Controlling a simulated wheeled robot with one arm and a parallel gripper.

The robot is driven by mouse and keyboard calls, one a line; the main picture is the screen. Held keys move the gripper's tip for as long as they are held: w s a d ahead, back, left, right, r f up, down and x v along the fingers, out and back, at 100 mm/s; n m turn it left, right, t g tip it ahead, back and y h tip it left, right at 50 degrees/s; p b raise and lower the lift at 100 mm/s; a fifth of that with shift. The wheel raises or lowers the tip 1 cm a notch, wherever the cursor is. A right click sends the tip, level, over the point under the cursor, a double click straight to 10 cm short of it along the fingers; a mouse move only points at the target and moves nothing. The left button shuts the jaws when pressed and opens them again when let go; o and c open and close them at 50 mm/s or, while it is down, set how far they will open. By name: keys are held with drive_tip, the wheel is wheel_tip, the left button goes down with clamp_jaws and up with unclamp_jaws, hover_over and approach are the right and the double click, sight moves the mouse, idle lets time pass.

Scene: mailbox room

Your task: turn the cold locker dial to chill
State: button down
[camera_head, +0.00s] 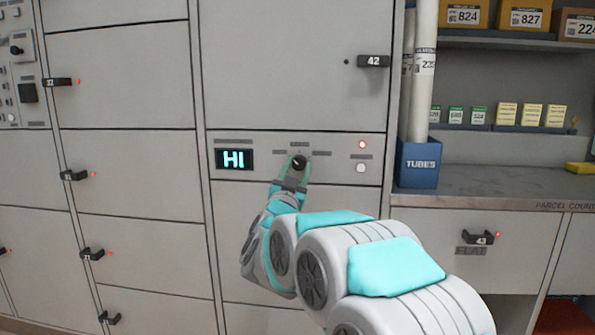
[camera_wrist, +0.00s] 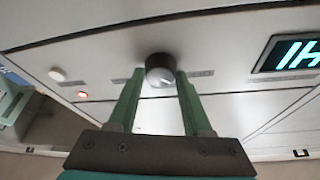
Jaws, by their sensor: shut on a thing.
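The cold locker dial (camera_head: 298,162) is a small dark round knob on the grey control strip below locker 42. In the wrist view the dial (camera_wrist: 159,72) sits between my gripper's two green fingers and has a pale pointer mark. My gripper (camera_head: 292,172) is shut on the dial, with a finger on each side of it. The display (camera_head: 234,159) left of the dial reads "HI" in cyan, and it also shows in the wrist view (camera_wrist: 288,54). Small labels surround the dial, but their words are too small to read.
Right of the dial are a red light (camera_head: 362,144) and a white round button (camera_head: 361,168). The handle of locker 42 (camera_head: 373,61) sticks out above. A blue tubes bin (camera_head: 419,165) stands on the counter (camera_head: 480,186) at right. Locker handles (camera_head: 74,175) protrude at left.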

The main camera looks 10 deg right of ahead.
drive_tip(key=m+g+h, duration=0.1)
drive_tip(key=m, duration=0.1)
drive_tip(key=m+g, duration=0.1)
drive_tip(key=m, duration=0.2)
drive_tip(key=m+h, duration=0.1)
drive_tip(key=m, duration=0.2)
drive_tip(key=shift+a+r+g+h, duration=0.1)
drive_tip(key=shift+a+g+h, duration=0.1)
drive_tip(key=shift+g+h, duration=0.15)
drive_tip(key=m+g, duration=0.1)
drive_tip(key=m, duration=0.2)
drive_tip(key=m+g, duration=0.1)
drive_tip(key=m, duration=0.2)
drive_tip(key=shift+r+g, duration=0.1)
drive_tip(key=shift+g, duration=0.25)
drive_tip(key=m, duration=0.2)
drive_tip(key=m+g, duration=0.1)
drive_tip(key=m, duration=0.1)
drive_tip(key=shift+r+m+g, duration=0.1)
drive_tip(key=shift+m+g, duration=0.2)
drive_tip(key=m+g+y+p, duration=0.1)
drive_tip(key=m+y, duration=0.1)
drive_tip(key=m, duration=0.2)
drive_tip(key=shift+m, duration=0.3)
drive_tip(key=shift+d, duration=0.1)
drive_tip(key=shift+c, duration=1.6)
unclamp_jaws()
